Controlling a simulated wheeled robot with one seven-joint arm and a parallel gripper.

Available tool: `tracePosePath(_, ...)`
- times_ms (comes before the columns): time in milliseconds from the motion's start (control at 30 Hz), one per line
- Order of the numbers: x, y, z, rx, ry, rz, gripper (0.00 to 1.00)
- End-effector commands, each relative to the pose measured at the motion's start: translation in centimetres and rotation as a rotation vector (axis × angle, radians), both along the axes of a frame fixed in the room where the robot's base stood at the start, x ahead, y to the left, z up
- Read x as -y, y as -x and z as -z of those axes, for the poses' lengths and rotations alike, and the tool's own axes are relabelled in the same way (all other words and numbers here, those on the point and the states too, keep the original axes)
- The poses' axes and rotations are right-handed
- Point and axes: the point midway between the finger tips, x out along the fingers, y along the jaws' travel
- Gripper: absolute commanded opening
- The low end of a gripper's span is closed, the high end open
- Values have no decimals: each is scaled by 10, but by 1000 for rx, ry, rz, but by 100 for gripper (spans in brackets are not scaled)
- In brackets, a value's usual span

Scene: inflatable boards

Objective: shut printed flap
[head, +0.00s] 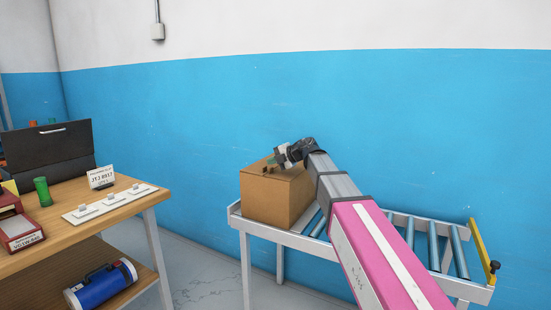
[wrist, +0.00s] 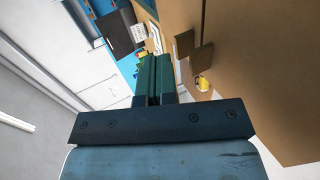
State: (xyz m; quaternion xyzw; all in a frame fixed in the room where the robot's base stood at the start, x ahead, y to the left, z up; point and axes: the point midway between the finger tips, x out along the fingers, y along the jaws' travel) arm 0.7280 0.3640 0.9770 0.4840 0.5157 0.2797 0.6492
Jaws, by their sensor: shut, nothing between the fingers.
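A brown cardboard box (head: 278,196) stands at the left end of a roller conveyor. Its top looks mostly flat, and small dark pieces (head: 268,170) show near its left top edge. My gripper (head: 273,161) is over the far left part of the box top; I cannot tell whether it touches. In the wrist view the green fingers (wrist: 154,60) are together and empty, beside the cardboard (wrist: 265,75). Two small brown tabs (wrist: 196,52) and a yellow round spot (wrist: 203,83) show near the fingertips. I cannot make out which part is the printed flap.
The conveyor (head: 290,240) has free rollers right of the box and a yellow end stop (head: 480,252). A wooden table (head: 110,215) at the left holds a green cup (head: 42,191), a sign (head: 101,177) and a black case (head: 48,152). A blue cylinder (head: 101,286) lies on its lower shelf.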

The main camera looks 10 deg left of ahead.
Motion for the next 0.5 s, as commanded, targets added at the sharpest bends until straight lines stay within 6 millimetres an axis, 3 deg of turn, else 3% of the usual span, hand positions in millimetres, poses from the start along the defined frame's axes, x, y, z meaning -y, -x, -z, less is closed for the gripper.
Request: tracePosePath(500,-6,-2,12,1,0,0,0)
